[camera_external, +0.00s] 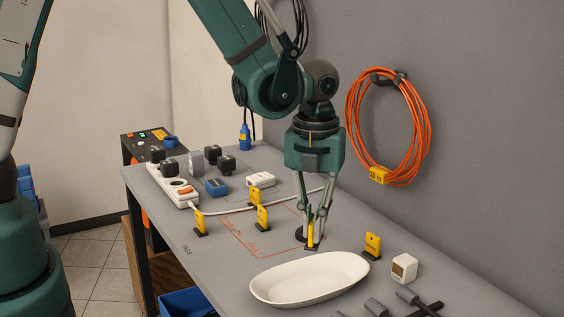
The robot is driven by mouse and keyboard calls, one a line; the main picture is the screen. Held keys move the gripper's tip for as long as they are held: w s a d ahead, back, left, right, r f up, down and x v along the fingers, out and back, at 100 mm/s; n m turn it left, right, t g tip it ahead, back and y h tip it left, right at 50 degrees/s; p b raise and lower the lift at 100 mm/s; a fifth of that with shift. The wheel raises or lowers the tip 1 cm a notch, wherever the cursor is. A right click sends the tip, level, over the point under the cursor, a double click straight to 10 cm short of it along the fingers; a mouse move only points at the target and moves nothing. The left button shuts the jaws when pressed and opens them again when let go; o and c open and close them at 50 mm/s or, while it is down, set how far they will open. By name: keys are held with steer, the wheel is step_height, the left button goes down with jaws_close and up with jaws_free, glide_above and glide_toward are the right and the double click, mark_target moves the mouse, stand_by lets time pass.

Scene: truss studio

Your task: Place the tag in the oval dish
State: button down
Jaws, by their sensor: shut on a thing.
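My gripper (313,240) points down over the table, just behind the oval dish. It is shut on a yellow tag (310,234) with a dark base. The tag is upright and at or very near the table surface; I cannot tell if it touches. The white oval dish (268,291) lies in the front middle of the table and looks empty. Other yellow tags stand on dark bases: one (372,245) to the right of my gripper, and three to the left (200,222), (263,217) and (256,196).
A white cube (404,267) and dark cylindrical parts (406,295) lie right of the dish. A power strip (176,186) with black plugs, a blue block (216,187) and a white cable (240,209) lie at left. An orange cable coil (424,130) hangs on the wall.

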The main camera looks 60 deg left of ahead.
steer(key=b, duration=0.4)
glide_above(311, 288)
steer(key=shift+f, duration=4.85)
steer(key=c, duration=2.5)
jaws_free()
steer(key=shift+r+p, duration=1.4)
steer(key=shift+r, duration=2.1)
steer(key=shift+a, duration=0.1)
